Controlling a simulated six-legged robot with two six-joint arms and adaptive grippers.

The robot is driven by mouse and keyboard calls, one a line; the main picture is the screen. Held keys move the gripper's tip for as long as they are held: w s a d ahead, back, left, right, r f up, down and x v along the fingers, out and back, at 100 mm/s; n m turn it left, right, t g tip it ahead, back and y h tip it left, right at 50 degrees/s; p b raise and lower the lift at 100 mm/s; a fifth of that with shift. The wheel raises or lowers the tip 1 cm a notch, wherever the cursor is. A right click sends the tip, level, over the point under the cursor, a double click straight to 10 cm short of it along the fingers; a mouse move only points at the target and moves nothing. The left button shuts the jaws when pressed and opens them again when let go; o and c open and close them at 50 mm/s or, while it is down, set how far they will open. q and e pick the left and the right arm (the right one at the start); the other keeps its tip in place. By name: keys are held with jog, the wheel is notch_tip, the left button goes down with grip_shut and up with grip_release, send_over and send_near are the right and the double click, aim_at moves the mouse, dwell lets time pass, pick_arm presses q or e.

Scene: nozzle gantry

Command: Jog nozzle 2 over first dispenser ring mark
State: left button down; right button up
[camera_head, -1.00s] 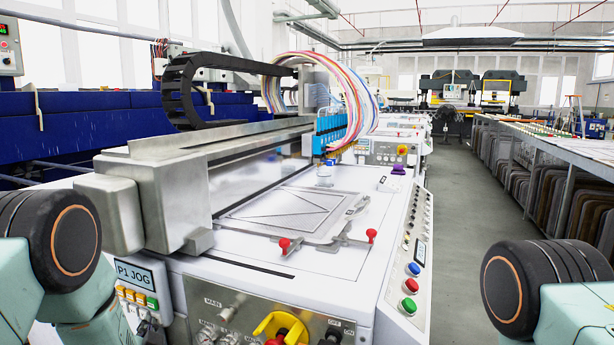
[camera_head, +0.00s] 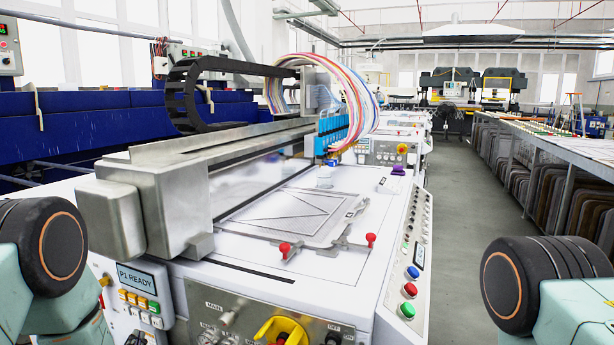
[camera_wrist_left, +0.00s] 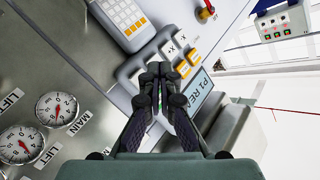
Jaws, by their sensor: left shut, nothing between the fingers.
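The gantry beam (camera_head: 225,148) runs along the left of the white machine bed. A row of blue nozzles (camera_head: 332,130) hangs at its far end above the bed. I cannot tell which is nozzle 2, and ring marks are too small to make out. The jog panel display (camera_head: 143,276) reads "P1 READY", with orange and green buttons (camera_head: 138,300) below it. In the left wrist view, my left gripper (camera_wrist_left: 158,72) is shut and empty, its tips in front of the white jog keys (camera_wrist_left: 172,48); contact is unclear. My right gripper is out of view.
A grey framed plate (camera_head: 285,215) lies on the bed, with red-knobbed clamps (camera_head: 285,248) at its near edge. A yellow-and-red switch (camera_head: 282,330) sits on the front panel. The aisle (camera_head: 462,220) at right is clear.

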pick_arm(q)
jog(key=s, duration=0.1)
jog(key=s+a+p, duration=0.1)
jog(key=s, duration=0.1)
jog(key=shift+a, duration=0.15)
dwell(0.8)
jog(key=s+d+f+n+g+h, duration=0.2)
jog(key=s+d+f+g+h, duration=0.15)
jog(key=s+f, duration=0.4)
jog(key=s+d+f+n+g+h, duration=0.1)
jog(key=s+d+f+g+h, duration=0.1)
jog(key=s+d+f+g, duration=0.55)
jog(key=s+g, duration=0.1)
jog(key=s, duration=1)
jog(key=s+d+f+g+h, duration=0.1)
jog(key=s+d+g, duration=0.1)
jog(key=s, duration=1)
jog(key=shift+d+g, duration=0.2)
jog(key=shift+g, duration=0.3)
